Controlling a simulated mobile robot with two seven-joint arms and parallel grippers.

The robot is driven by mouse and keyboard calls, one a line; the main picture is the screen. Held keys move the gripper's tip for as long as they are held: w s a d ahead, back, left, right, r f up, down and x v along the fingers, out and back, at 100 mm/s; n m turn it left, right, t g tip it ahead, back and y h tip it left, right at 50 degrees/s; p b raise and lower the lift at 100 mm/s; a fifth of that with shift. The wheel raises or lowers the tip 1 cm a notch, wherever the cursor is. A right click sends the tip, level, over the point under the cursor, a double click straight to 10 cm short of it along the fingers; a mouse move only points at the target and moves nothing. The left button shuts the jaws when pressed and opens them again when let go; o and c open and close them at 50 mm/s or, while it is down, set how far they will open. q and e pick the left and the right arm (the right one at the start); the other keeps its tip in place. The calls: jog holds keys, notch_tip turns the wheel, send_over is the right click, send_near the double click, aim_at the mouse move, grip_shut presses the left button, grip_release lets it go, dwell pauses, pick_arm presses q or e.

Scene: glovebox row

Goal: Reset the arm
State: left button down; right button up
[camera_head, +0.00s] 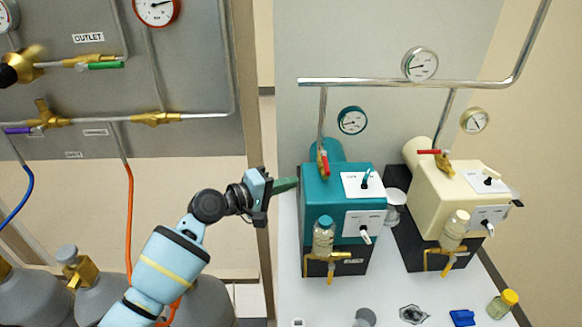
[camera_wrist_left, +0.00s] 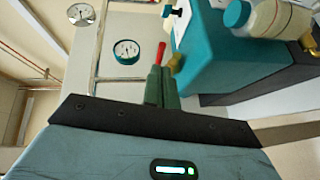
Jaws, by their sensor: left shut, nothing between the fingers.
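My left arm comes in from the lower left in the head view. Its gripper (camera_head: 290,185) is shut and empty, with green fingers pointing right at the left side of the teal pump unit (camera_head: 315,185). I cannot tell whether the fingertips touch the unit. In the left wrist view the green fingers (camera_wrist_left: 161,85) are together with nothing between them. The teal unit (camera_wrist_left: 215,50) is beyond them to the right, and a red valve handle (camera_wrist_left: 161,52) shows just past the tips. My right gripper is not in view.
A cream pump unit (camera_head: 450,195) stands right of the teal one on the white bench (camera_head: 390,300). A yellow-capped jar (camera_head: 502,304) and a blue item (camera_head: 462,317) lie at the front. A gas panel (camera_head: 190,70) and grey cylinders (camera_head: 95,295) are at left.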

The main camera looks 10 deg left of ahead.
pick_arm(q)
jog(key=s+a+f+m+y, duration=0.1)
jog(key=s+a+f+y, duration=0.2)
jog(key=s+f, duration=0.7)
jog(key=s+a+f+m+y, duration=0.1)
jog(key=s+a+f+y, duration=0.15)
jog(key=s+f, duration=0.8)
jog(key=s+a+f+m+y, duration=0.2)
jog(key=s+a+f+m, duration=0.1)
jog(key=s, duration=0.8)
jog(key=s+a+f+m+g+y+p, duration=0.1)
jog(key=s+a+f+m+y, duration=0.2)
jog(key=s, duration=0.9)
notch_tip(320, 180, down, 3)
jog(key=shift+a+f+g, duration=0.1)
jog(key=shift+a+g, duration=0.2)
jog(key=shift+a, duration=0.45)
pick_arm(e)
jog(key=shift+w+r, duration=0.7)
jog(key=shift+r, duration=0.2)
pick_arm(q)
jog(key=shift+w, duration=0.1)
